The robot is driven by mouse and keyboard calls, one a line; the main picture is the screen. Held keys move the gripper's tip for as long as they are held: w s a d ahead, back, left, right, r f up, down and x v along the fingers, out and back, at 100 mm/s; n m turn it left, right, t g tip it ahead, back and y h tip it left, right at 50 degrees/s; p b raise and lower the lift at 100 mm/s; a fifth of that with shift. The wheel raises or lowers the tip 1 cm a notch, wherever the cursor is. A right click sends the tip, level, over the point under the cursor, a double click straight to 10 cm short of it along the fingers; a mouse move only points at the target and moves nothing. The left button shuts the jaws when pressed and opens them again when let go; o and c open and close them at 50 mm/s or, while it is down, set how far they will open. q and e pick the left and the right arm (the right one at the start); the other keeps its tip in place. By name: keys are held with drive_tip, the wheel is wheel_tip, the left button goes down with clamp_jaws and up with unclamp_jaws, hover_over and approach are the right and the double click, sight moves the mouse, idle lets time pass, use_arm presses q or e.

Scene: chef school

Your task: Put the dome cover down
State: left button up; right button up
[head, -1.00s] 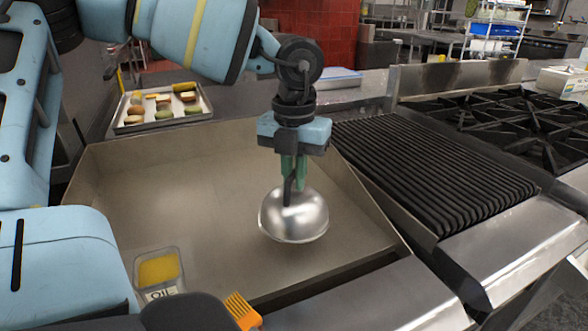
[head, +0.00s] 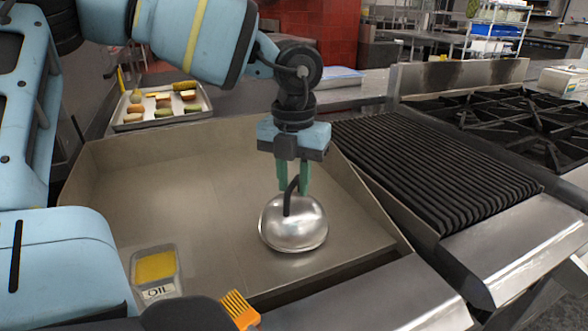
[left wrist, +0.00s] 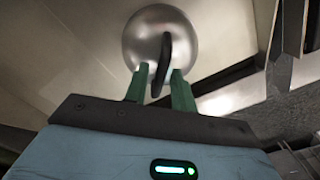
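The dome cover (head: 293,228) is a shiny metal dome with a black loop handle (head: 289,197). It rests upright on the flat griddle (head: 190,185), near the griddle's right side. My left gripper (head: 293,187) points down just above the dome, its two green fingers spread apart on either side of the handle. In the left wrist view, the dome (left wrist: 150,40) lies beyond the fingertips (left wrist: 160,78). The handle stands between the fingers with gaps visible. My right gripper is not in view.
A tray of food pieces (head: 128,127) stands behind the griddle. An oil container (head: 155,268) and an orange brush (head: 240,308) are at the front. A ribbed grill (head: 430,165) and burners (head: 510,120) lie to the right.

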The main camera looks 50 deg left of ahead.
use_arm(q)
drive_tip(key=shift+o, duration=0.3)
drive_tip(key=shift+r+p, duration=0.5)
drive_tip(key=shift+r, duration=0.05)
wheel_tip(320, 180, up, 12)
drive_tip(key=shift+p, duration=0.4)
drive_tip(key=shift+s, duration=0.1)
